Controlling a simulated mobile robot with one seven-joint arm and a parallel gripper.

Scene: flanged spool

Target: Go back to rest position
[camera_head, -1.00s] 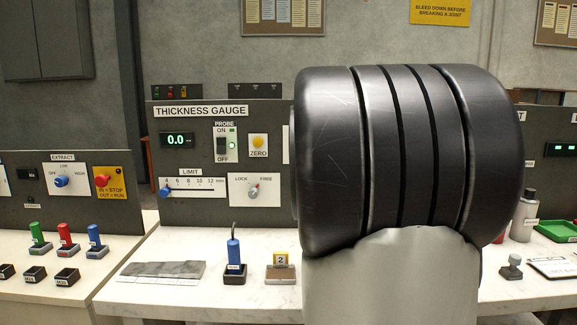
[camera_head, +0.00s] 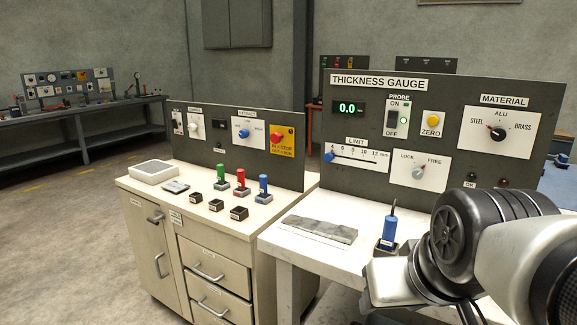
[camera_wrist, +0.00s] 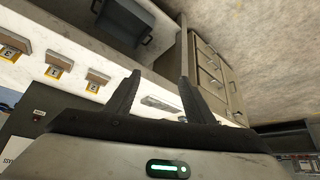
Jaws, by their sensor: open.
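My gripper (camera_wrist: 160,76) shows in the wrist view with its two dark fingers apart and nothing between them. My arm fills the lower right of the head view; its fingers are not visible there. The thickness gauge panel (camera_head: 380,185) stands on the white bench, its display reading 0.0. A blue probe (camera_head: 390,225) stands upright in its dark holder, left of my arm. A grey metal strip (camera_head: 320,230) lies on the bench. In the wrist view, several small numbered blocks (camera_wrist: 97,77) stand along the left, apart from my fingers.
A cabinet with drawers (camera_head: 215,262) stands at left, carrying an extract panel (camera_head: 228,140), green, red and blue handles (camera_head: 241,179) and a pale tray (camera_head: 154,170). Another workbench (camera_head: 90,115) stands far left. Open floor (camera_head: 60,240) lies at left.

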